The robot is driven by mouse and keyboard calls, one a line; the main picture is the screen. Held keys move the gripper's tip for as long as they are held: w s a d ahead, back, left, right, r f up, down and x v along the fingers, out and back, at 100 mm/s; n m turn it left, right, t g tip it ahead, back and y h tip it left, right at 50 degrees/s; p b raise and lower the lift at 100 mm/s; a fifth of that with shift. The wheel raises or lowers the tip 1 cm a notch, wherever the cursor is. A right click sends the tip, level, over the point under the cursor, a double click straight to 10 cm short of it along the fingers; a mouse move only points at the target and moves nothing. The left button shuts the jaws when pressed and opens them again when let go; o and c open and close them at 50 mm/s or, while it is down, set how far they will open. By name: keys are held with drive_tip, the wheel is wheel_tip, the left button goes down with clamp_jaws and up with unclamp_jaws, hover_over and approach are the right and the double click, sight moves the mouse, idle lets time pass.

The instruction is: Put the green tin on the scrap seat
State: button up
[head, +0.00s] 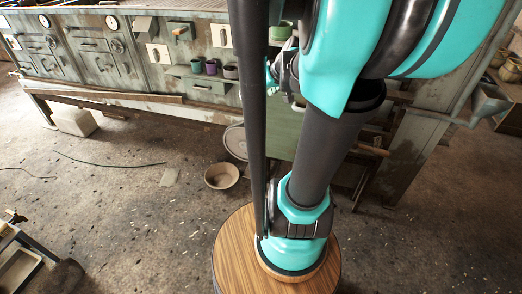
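A small green tin (196,66) stands on a little shelf on the front of the metal cabinet, left of two purple tins. A larger green container (280,33) shows partly behind my arm, farther right. Part of my gripper (284,76) shows behind my arm near the cabinet; its fingertips are too hidden to tell whether it is open or holding something. I cannot pick out the scrap seat for certain in this view.
Two purple tins (220,70) share the shelf. A green flat surface (283,124) is partly covered by my arm. A brown bowl (221,176) and a grey round lid (236,142) are near the floor below the cabinet (95,50). The floor at left and right is mostly clear.

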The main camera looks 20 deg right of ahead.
drive_tip(key=s+a+f+m+g+h, duration=0.1)
drive_tip(key=s+a+f+g+h, duration=0.2)
drive_tip(key=s+f, duration=1)
drive_tip(key=s+a, duration=0.1)
drive_tip(key=s, duration=0.2)
drive_tip(key=shift+s+f+m, duration=0.3)
drive_tip(key=shift+f, duration=0.1)
